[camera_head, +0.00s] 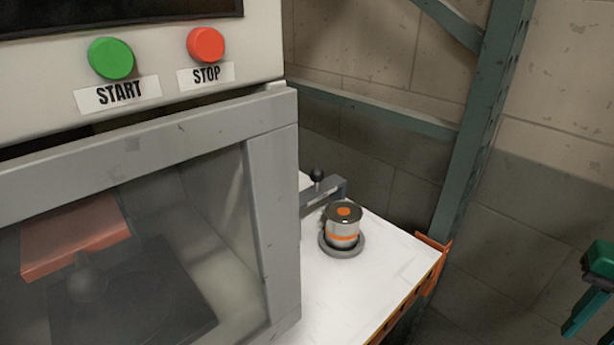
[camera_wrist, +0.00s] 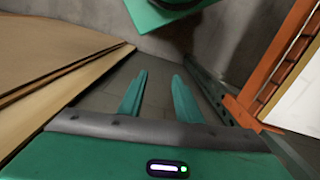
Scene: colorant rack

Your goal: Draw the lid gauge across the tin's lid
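The tin (camera_head: 343,236) is a small silver can with an orange band and a dark lid (camera_head: 345,212) bearing an orange patch. It stands upright on a grey round base (camera_head: 343,251) on the white shelf. What looks like the lid gauge (camera_head: 322,194), a blue-grey bar with a black knob (camera_head: 317,175), is just behind and left of the tin. Its left end is hidden by the machine. My gripper (camera_head: 583,316) is at the right edge of the head view, well apart from both. In the wrist view my gripper (camera_wrist: 160,76) has its teal fingers apart with nothing between them.
A grey machine (camera_head: 270,205) with green START (camera_head: 110,59) and red STOP (camera_head: 206,44) buttons fills the left. A green rack post (camera_head: 475,140) stands behind the white shelf (camera_head: 365,285). An orange beam (camera_wrist: 275,70) edges the shelf; brown boards (camera_wrist: 60,65) lie left in the wrist view.

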